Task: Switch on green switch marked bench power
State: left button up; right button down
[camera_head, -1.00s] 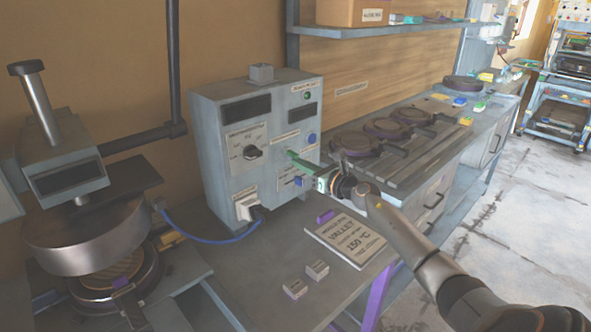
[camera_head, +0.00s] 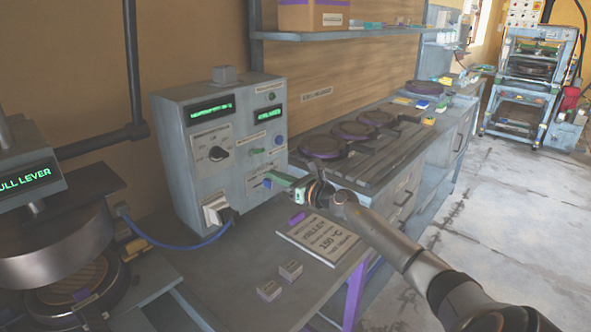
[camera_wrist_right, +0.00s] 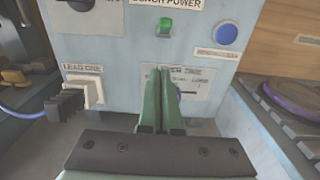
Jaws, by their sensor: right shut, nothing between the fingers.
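The green switch (camera_head: 257,151) is on the front of the grey control box (camera_head: 186,152). In the right wrist view, the green switch (camera_wrist_right: 165,27) sits just under the BENCH POWER label (camera_wrist_right: 166,3). My right gripper (camera_head: 271,178) has green fingers and is shut and empty in front of the box, below the switch and apart from it. In the right wrist view its fingertips (camera_wrist_right: 163,74) overlap a lower label, partly hiding it; I cannot tell if they touch the panel. The box's displays (camera_head: 211,110) are lit green. My left gripper is not in view.
A blue button (camera_wrist_right: 227,34) is right of the switch, and a black knob (camera_head: 217,154) is to its left. A plug (camera_head: 218,212) with a blue cable sticks out below. A press (camera_head: 55,240) stands left, its display lit. Round plates (camera_head: 325,146) lie on the bench at right.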

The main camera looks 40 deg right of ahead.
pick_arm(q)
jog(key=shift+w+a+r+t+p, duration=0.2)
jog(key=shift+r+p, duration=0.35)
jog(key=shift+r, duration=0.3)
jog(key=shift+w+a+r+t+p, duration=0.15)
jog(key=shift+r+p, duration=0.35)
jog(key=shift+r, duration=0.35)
pick_arm(e)
jog(key=s+r, duration=0.6)
jog(key=r, duration=0.1)
jog(key=shift+d, duration=0.3)
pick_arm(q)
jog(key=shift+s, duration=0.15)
pick_arm(e)
jog(key=shift+s, duration=0.1)
